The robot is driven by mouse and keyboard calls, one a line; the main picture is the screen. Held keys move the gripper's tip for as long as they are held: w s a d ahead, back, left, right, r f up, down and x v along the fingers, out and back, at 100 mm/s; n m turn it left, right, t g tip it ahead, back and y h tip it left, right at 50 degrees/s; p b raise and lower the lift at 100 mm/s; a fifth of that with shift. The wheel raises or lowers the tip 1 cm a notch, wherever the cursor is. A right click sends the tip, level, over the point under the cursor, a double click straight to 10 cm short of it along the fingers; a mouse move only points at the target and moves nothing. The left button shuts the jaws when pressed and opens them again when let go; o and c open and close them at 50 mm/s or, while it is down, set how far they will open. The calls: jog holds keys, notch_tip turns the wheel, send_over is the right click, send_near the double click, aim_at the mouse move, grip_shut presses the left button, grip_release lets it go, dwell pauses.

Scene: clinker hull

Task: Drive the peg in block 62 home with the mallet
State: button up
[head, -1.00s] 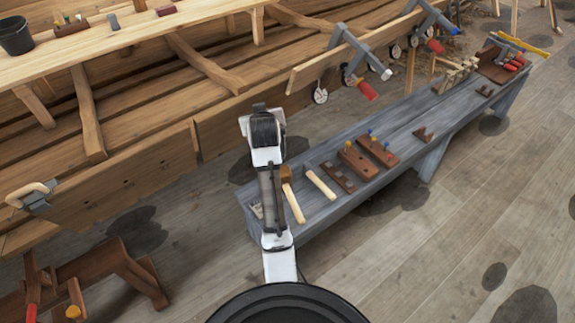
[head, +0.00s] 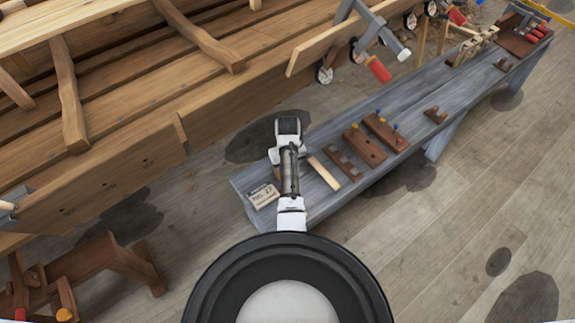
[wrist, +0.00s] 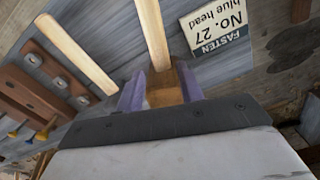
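In the wrist view a mallet has a pale handle (wrist: 152,32) and a brown wooden head (wrist: 163,88) showing between my fingers. My gripper (wrist: 161,90) has its two purplish fingers apart, one on each side of that wood; whether they touch it I cannot tell. In the head view my arm hides the gripper and most of this mallet. Yellow and blue peg heads also show in the wrist view. No number 62 is legible.
A card (head: 262,195) reads "FASTEN No. 27 blue head" in the wrist view. The planked hull (head: 110,125) is at left. Floor is clear at right.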

notch_tip(320, 180, down, 5)
jog(key=b, duration=0.4)
jog(key=shift+r, duration=0.2)
jog(key=shift+f+b, duration=0.5)
jog(key=shift+f, duration=0.55)
grip_shut()
jog(key=shift+r+p, duration=0.65)
jog(key=shift+p, duration=0.15)
dwell(0.7)
notch_tip(320, 180, up, 8)
jog(key=p, duration=0.8)
jog(key=shift+r, duration=0.1)
